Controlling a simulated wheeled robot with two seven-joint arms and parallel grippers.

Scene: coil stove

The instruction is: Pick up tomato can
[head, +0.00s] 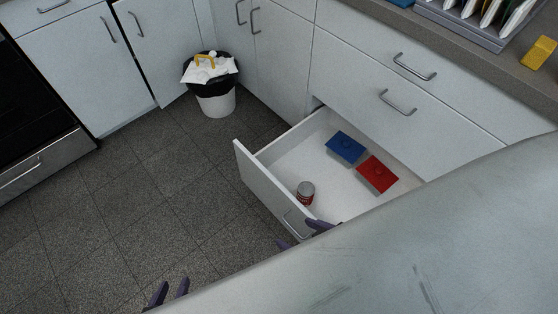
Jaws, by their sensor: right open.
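The tomato can (306,193), small and red with a grey top, stands upright in the open drawer (276,161), near its front panel. My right gripper (302,234) is open and empty near the drawer's front edge, below the can in the picture. One purple finger shows just below the can and the other is further left by the drawer handle; the rest of the gripper is hidden. My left gripper (169,292) is at the bottom edge, over the floor and away from the drawer. Its two purple fingertips are apart with nothing between them.
A blue lidded box (345,148) and a red lidded box (377,175) lie in the drawer behind the can. A bin (216,104) stands by the cabinets. A large pale surface blocks the lower right. The tiled floor at left is clear.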

